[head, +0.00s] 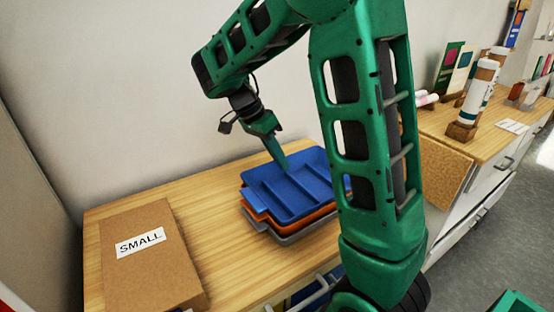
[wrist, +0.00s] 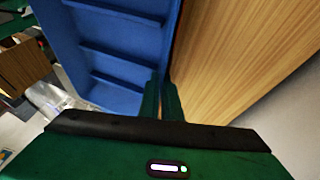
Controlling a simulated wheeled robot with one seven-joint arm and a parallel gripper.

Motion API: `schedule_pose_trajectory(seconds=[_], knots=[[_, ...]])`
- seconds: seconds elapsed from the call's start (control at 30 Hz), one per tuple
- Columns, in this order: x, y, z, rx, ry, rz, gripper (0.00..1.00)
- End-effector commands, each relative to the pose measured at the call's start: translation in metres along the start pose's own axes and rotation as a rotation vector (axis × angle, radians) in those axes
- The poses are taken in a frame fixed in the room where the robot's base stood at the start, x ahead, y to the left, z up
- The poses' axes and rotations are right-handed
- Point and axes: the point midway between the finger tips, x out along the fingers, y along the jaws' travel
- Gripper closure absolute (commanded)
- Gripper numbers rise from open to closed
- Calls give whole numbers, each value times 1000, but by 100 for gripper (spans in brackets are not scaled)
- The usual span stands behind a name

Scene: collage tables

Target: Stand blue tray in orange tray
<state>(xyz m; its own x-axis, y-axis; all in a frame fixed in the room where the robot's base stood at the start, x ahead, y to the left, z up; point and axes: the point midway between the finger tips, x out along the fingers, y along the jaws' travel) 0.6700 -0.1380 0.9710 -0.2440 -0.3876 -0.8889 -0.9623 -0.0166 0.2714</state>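The blue tray (head: 290,187), with several divided compartments, lies on top of the orange tray (head: 304,219) in a stack. A grey tray (head: 290,238) shows beneath the orange one. My gripper (head: 284,166) reaches down to the far rim of the blue tray. In the wrist view the two green fingers (wrist: 162,98) are close together, one on each side of the blue tray's edge (wrist: 171,45), and look shut on it. My arm hides the right end of the stack in the head view.
A cardboard box labelled SMALL (head: 150,262) lies on the left of the wooden table (head: 215,225). Bare table lies between box and trays. A wall (head: 120,90) stands close behind. A cork-faced panel (head: 447,172) and rolled papers (head: 478,88) are right of my arm.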

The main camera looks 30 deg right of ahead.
Motion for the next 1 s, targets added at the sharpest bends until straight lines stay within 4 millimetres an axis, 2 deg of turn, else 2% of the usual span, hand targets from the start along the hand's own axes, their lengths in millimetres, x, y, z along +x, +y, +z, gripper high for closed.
schedule_pose_trajectory(seconds=[0.03,0.07,0.73,0.87,1.0], knots=[[5,3,2,-9,-1,17,83],[6,3,3,-9,-1,18,79],[5,3,5,-18,-2,21,79],[-6,4,3,-18,-1,20,79],[-32,3,3,-15,-1,12,79]])
